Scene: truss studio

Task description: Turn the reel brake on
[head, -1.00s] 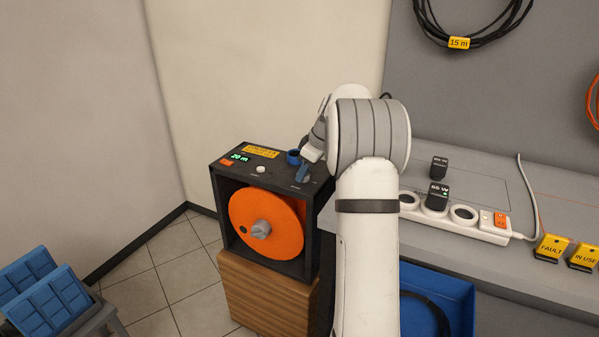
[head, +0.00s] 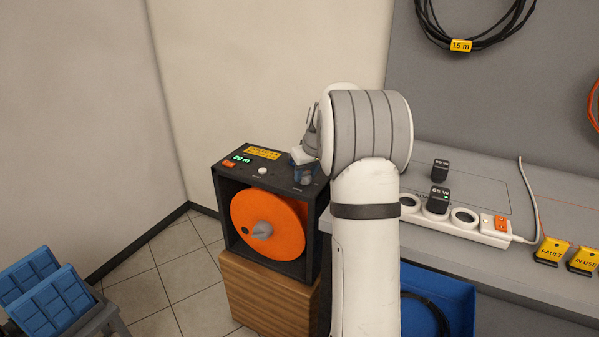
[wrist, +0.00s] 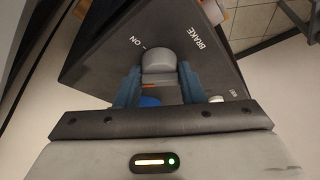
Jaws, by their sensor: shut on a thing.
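The dark reel box (head: 228,174) stands at the left of the bench with an orange reel (head: 280,222) in its open front. Its top carries a grey brake knob (wrist: 158,63), with the words BRAKE and ON printed beside it in the wrist view. My gripper (wrist: 158,76) has its blue fingers on either side of the knob and is shut on it. In the head view my gripper (head: 303,167) is over the right part of the box top, partly hidden by my wrist. The fingers hide part of the knob, so its exact angle is hard to tell.
The box top also has a green display reading 20 m (head: 241,159), a white button (head: 262,171) and a yellow label (head: 262,153). A power strip (head: 462,226) with black adapters lies on the bench (head: 560,205) at right. Blue panels (head: 50,295) stand at lower left.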

